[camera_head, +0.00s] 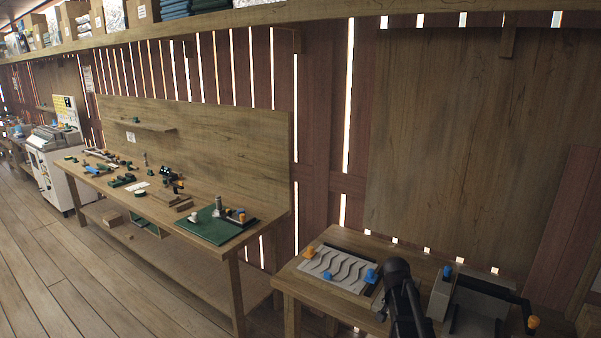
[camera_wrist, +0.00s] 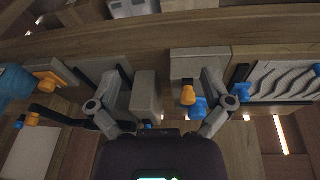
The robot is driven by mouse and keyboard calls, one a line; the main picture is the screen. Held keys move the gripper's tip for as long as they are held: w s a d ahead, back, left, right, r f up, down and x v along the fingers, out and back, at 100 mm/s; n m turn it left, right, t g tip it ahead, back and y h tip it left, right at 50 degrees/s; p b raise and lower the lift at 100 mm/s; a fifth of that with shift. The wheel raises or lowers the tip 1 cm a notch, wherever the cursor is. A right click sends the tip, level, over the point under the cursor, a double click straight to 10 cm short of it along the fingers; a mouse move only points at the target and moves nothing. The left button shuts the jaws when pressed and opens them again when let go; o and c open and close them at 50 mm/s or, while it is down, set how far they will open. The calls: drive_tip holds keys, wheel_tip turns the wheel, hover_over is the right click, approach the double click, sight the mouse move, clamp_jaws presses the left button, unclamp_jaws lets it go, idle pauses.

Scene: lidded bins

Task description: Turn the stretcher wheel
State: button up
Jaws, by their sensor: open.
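I cannot tell for sure which part is the stretcher wheel. On the near bench, a grey device (camera_head: 478,305) has a blue knob (camera_head: 447,271) and a black crank arm with an orange knob (camera_head: 532,322) at its end. A black arm with an orange knob (camera_wrist: 33,119) also shows at the left of the wrist view. My gripper (camera_wrist: 160,75) is open and empty in the wrist view. Its fingers stand apart, with a grey block (camera_wrist: 150,95) and an orange knob (camera_wrist: 188,95) seen between them. Contact with either cannot be told.
A grey board with wavy grooves (camera_head: 345,268) lies left on the near bench, with orange and blue knobs; its grooves show in the wrist view (camera_wrist: 285,80). A longer workbench (camera_head: 150,205) with tools stands to the left. The wooden floor (camera_head: 60,290) there is clear.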

drive_tip(key=s+a+f+n+y+b, duration=0.1)
drive_tip(key=s+a+f+n+b, duration=0.1)
drive_tip(key=s+a, duration=0.4)
drive_tip(key=s+a+f+n+g+y+b, duration=0.1)
drive_tip(key=s+a+f+n+b, duration=0.2)
drive_tip(key=s+a+n, duration=0.3)
drive_tip(key=s+f, duration=0.1)
drive_tip(key=s, duration=0.3)
drive_tip(key=shift+s+a+f, duration=0.25)
drive_tip(key=shift+s, duration=0.05)
drive_tip(key=c, duration=0.5)
drive_tip(key=shift+c, duration=0.5)
drive_tip(key=shift+a, duration=0.35)
drive_tip(key=shift+w, duration=0.1)
